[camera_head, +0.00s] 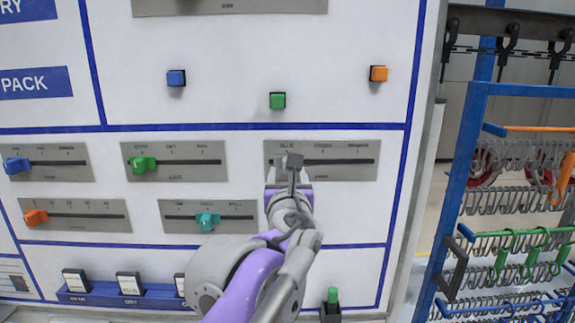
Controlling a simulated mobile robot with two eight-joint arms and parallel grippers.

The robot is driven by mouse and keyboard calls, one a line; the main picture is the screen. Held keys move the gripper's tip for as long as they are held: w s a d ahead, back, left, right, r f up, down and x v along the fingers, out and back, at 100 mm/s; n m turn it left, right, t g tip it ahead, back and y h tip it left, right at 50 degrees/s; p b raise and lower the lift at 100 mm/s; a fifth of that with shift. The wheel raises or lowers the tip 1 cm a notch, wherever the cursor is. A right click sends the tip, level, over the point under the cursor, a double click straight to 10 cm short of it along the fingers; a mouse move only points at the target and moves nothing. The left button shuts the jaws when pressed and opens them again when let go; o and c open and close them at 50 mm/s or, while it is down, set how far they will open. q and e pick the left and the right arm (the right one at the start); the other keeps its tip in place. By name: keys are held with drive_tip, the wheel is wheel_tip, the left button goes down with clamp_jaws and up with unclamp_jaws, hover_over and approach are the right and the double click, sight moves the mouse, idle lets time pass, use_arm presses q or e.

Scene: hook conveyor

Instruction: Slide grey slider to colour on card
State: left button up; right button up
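The grey slider knob (291,160) sits near the left end of its dark slot on a grey plate (345,173), under the first of three small labels too blurred to read surely. My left gripper (291,180) reaches up from below, right at the knob. Its fingers overlap the knob in this view, and I cannot tell whether they grip it or only touch it. My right gripper is out of view.
Blue (176,77), green (277,100) and orange (378,73) buttons sit above. Green (142,165), teal (207,221), blue (16,165) and orange (34,217) sliders lie left. A blue rack (470,130) with hanging hooks stands right.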

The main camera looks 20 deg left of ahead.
use_arm(q)
drive_tip(key=x, duration=0.6)
drive_tip(key=shift+f, duration=0.1)
clamp_jaws()
idle(1.2)
